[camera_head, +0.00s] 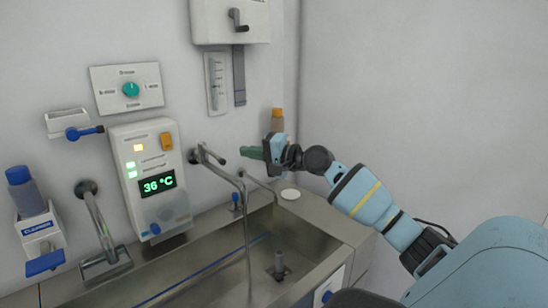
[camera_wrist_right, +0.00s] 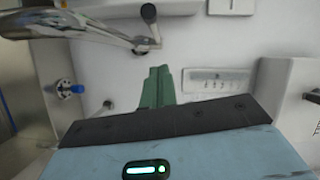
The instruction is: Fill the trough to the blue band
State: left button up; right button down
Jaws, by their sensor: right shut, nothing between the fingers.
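The steel trough (camera_head: 318,243) lies along the wall below, with a thin blue band (camera_head: 208,272) on its inner far wall. A grey upright plug or standpipe (camera_head: 279,266) stands on its floor. A tap (camera_head: 222,167) on the wall reaches over the trough, and a thin line like a water stream drops from its spout end to the floor. I cannot tell the water depth. My right gripper (camera_head: 252,153) has green fingers, shut and empty, near the wall right of the tap. The fingers also show in the right wrist view (camera_wrist_right: 157,88). My left gripper is out of view.
A control box (camera_head: 148,185) reads 36 °C, left of the tap. A dial plate (camera_head: 127,90), a cleanser dispenser (camera_head: 40,232) and another spout (camera_head: 98,222) are further left. An orange-capped bottle (camera_head: 277,120) stands behind my right gripper. A white disc (camera_head: 290,194) lies on the ledge.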

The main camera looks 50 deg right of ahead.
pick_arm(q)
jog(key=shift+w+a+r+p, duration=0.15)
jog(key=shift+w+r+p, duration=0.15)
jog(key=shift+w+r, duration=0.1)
pick_arm(e)
jog(key=s, duration=0.7)
jog(key=shift+s+r, duration=0.2)
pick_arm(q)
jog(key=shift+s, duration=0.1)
